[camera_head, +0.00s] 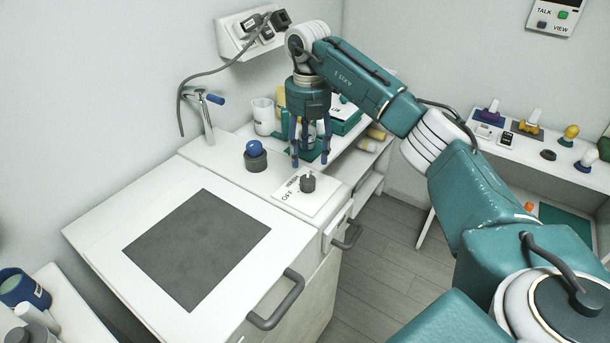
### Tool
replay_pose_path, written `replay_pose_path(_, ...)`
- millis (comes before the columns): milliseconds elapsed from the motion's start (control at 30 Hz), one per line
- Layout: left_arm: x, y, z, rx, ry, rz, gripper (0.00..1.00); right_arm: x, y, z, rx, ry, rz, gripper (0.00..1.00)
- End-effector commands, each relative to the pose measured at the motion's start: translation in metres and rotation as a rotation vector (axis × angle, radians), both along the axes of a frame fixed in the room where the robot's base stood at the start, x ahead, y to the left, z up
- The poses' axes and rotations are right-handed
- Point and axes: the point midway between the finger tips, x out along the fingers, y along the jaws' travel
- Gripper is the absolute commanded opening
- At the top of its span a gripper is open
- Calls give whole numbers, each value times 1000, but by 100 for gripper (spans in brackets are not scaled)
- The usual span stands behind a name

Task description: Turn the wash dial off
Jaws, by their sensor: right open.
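The wash dial (308,182) is a small dark grey knob on a white plate (290,203) at the counter's right edge. The plate has lettering, with "OFF" readable at its lower left; the other label is partly too small to read. The knob's exact pointing is hard to tell. My right gripper (309,164) hangs fingers down, open and empty, just above and behind the dial, apart from it as far as I can see. My left gripper is out of view.
A blue-topped dark knob (255,155) stands left of the dial. Behind are a tap (204,118), a white cup (263,115) and a wall socket with plugs (255,30). A dark panel (197,248) lies on the counter. Drawer handles (277,303) stick out in front.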

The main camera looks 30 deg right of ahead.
Motion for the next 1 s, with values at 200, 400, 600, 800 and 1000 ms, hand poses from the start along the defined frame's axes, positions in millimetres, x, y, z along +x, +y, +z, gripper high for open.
replay_pose_path(200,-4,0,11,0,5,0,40,-2,1,-42,3,5,3,52)
replay_pose_path(400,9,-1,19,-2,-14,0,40,-1,1,-75,5,3,5,52)
replay_pose_path(600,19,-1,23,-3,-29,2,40,-1,1,-91,5,0,6,52)
replay_pose_path(800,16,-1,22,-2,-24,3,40,0,1,-93,5,-1,5,52)
replay_pose_path(1000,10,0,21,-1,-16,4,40,0,1,-93,5,-1,5,30)
